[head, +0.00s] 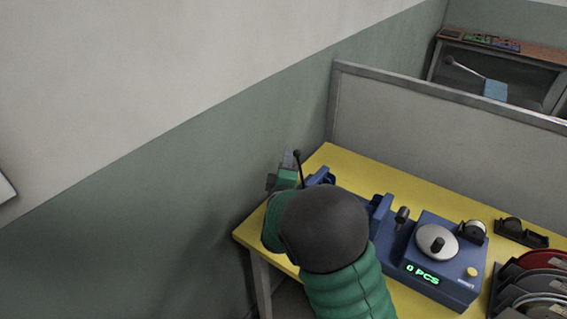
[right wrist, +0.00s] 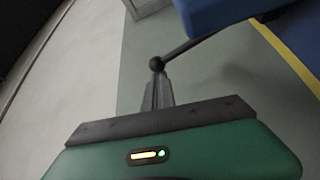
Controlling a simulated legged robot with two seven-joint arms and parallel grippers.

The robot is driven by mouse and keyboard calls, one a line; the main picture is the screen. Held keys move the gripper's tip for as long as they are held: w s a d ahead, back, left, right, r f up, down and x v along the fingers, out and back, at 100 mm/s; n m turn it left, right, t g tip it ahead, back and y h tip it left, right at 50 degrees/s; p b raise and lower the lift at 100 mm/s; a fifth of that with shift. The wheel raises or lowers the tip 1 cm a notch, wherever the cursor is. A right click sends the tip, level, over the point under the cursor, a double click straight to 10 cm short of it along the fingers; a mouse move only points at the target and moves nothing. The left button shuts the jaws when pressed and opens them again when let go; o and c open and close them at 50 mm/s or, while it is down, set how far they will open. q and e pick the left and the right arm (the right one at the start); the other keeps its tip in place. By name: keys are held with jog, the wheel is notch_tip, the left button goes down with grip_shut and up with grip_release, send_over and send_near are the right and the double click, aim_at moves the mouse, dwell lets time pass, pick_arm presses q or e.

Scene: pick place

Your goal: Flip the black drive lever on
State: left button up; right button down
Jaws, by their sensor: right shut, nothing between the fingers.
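The black drive lever (head: 298,156) stands up at the left end of the blue machine (head: 384,211), a thin rod with a ball knob. In the right wrist view the lever (right wrist: 157,64) runs from its ball down-left of the blue housing (right wrist: 230,12). My right gripper (head: 287,160) is shut and empty, its fingertips beside the lever. In the right wrist view its closed fingertips (right wrist: 158,82) overlap the ball's lower edge; I cannot tell whether they touch. My right arm hides part of the machine. My left gripper is not in view.
The machine sits on a yellow table (head: 345,163) and has a green "0 PCS" display (head: 422,273). Several reels (head: 540,283) stand at the right. A grey partition (head: 430,125) runs behind the table, and a wall (head: 150,210) is on the left.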

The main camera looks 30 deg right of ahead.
jog(key=shift+s+d+f+m+h+b, duration=0.35)
jog(key=shift+s+d+m+b, duration=0.2)
jog(key=shift+m+b, duration=0.2)
jog(key=s+m, duration=0.1)
jog(key=s+h+b, duration=0.1)
jog(key=d+r+m+b, duration=0.1)
jog(key=shift+s+m+h, duration=0.25)
jog(key=shift+s+m, duration=0.1)
jog(key=shift+s, duration=0.05)
jog(key=shift+s, duration=0.1)
